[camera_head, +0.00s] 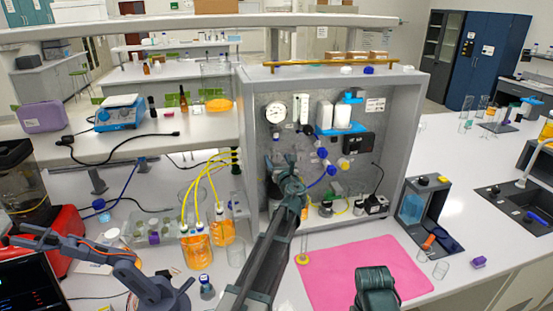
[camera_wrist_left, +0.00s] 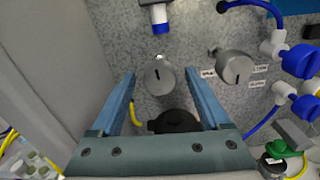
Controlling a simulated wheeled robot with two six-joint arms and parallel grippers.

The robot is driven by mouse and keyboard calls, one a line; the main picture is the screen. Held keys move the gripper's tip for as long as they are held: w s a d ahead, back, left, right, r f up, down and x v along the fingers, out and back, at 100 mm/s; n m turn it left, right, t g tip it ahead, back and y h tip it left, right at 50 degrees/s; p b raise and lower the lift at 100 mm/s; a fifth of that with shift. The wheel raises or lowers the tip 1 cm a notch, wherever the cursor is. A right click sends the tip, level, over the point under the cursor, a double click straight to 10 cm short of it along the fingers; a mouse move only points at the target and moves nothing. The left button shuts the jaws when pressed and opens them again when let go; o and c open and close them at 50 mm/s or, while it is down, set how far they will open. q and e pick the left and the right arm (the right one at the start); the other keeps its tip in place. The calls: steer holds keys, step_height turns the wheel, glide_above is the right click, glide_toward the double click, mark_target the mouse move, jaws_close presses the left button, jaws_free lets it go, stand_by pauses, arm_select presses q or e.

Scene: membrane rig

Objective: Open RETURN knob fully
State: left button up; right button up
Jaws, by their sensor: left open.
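Two grey metal knobs show on the speckled rig panel (camera_head: 365,175) in the left wrist view. One knob (camera_wrist_left: 160,78) sits between and slightly beyond my left gripper's fingertips, with a dark slot mark on its face. The other knob (camera_wrist_left: 236,67) is to the right, outside the fingers, with small white labels (camera_wrist_left: 257,84) around it. I cannot read which label says RETURN. My left gripper (camera_wrist_left: 160,76) is open, facing the panel, with no visible contact. In the head view the left gripper (camera_head: 285,165) and arm hide the knobs.
A blue-tipped fitting (camera_wrist_left: 160,20) is above the nearer knob, and a black round part (camera_wrist_left: 175,122) below it. Blue-capped valves (camera_wrist_left: 298,60) and tubing are right. The frame's side wall (camera_wrist_left: 45,65) stands left. A pink mat (camera_head: 345,270) and orange-filled beakers (camera_head: 197,250) occupy the bench.

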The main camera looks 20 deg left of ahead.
arm_select(q)
steer(key=shift+x, duration=0.75)
jaws_close()
